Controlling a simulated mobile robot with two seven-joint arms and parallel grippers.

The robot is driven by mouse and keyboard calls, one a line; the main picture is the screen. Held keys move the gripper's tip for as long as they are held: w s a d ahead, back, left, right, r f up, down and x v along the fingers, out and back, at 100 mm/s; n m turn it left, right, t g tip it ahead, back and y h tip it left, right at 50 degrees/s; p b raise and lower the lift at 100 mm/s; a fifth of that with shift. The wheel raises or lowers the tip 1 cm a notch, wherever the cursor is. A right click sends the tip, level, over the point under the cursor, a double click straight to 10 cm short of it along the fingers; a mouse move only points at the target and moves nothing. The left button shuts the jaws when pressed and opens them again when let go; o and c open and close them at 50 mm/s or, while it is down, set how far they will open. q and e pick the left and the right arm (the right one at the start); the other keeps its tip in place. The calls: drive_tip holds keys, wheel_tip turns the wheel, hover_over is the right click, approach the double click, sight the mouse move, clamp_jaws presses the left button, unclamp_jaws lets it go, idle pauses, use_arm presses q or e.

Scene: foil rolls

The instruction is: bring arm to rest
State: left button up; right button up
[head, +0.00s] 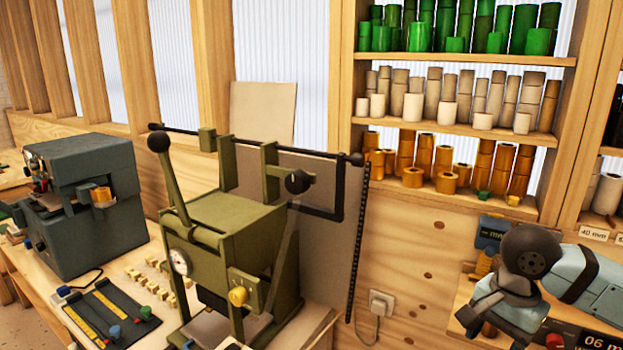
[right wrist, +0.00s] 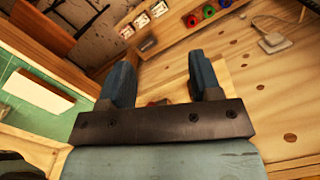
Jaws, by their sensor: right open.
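My right arm (head: 585,275) comes in from the right edge of the head view, bent, with a dark round joint and pale blue links beside the shelf wall. My right gripper (right wrist: 162,78) shows in the right wrist view with its two blue-grey fingers apart and nothing between them. The fingertips appear clear of any surface. I cannot make out the right fingers in the head view. My left arm and gripper are in neither view.
A green lever press (head: 235,235) stands on the wooden bench, centre left. A grey machine (head: 95,220) stands farther left. Shelves hold green (head: 420,35), cream (head: 413,107) and orange rolls (head: 412,177). A wall socket (head: 382,303) sits below them. My right arm is close to a bench with labelled boxes.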

drive_tip(key=s+a+m+g+y+p, duration=0.1)
drive_tip(key=s+a+m+g+y, duration=0.15)
drive_tip(key=a+m+y, duration=0.45)
drive_tip(key=s+a+m+g+y+p, duration=0.1)
drive_tip(key=s+a+m+y+p, duration=0.2)
drive_tip(key=a+y, duration=0.8)
drive_tip(key=w+d+f+n+t+h, duration=0.1)
drive_tip(key=d+f+n+t+h, duration=0.2)
drive_tip(key=n+t, duration=0.65)
drive_tip(key=f+n+t+h+p, duration=0.1)
drive_tip(key=f+n+t+h, duration=0.3)
drive_tip(key=n, duration=1)
drive_tip(key=w+d+f+n+t+h, duration=0.1)
drive_tip(key=d+f+n+t+h, duration=0.15)
drive_tip(key=f+n+t, duration=0.65)
drive_tip(key=s+d+f+m+g+h+p, duration=0.1)
drive_tip(key=s+d+f+m+g+h, duration=0.2)
drive_tip(key=s+f, duration=0.9)
drive_tip(key=m+g+h, duration=0.3)
drive_tip(key=m+g, duration=0.2)
drive_tip(key=shift+s+d, duration=0.2)
drive_tip(key=shift+d, duration=0.15)
